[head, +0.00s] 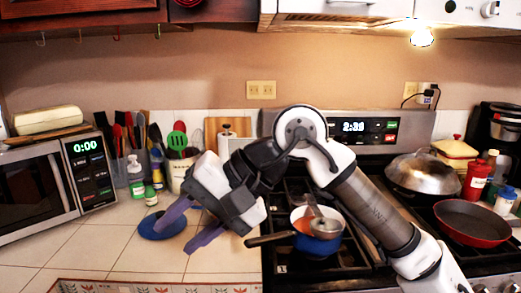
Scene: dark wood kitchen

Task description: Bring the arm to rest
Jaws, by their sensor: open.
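My gripper (190,228) is at the end of my arm, left of the stove, above the tiled counter. Its two purple-grey fingers are spread apart with nothing held between them. They point down and to the left. One finger overlaps a blue plate (155,232) in the picture; I cannot tell how high above the plate it is. My arm is bent, rising from the lower right to an elbow in front of the stove's back panel and then dropping to the gripper.
A blue pot (330,242) with a ladle stands on the stove below my arm. A red pan (470,222) and a domed lid (420,172) are at right. A microwave (35,190) and utensil holders stand at left. Front counter tiles (120,252) are clear.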

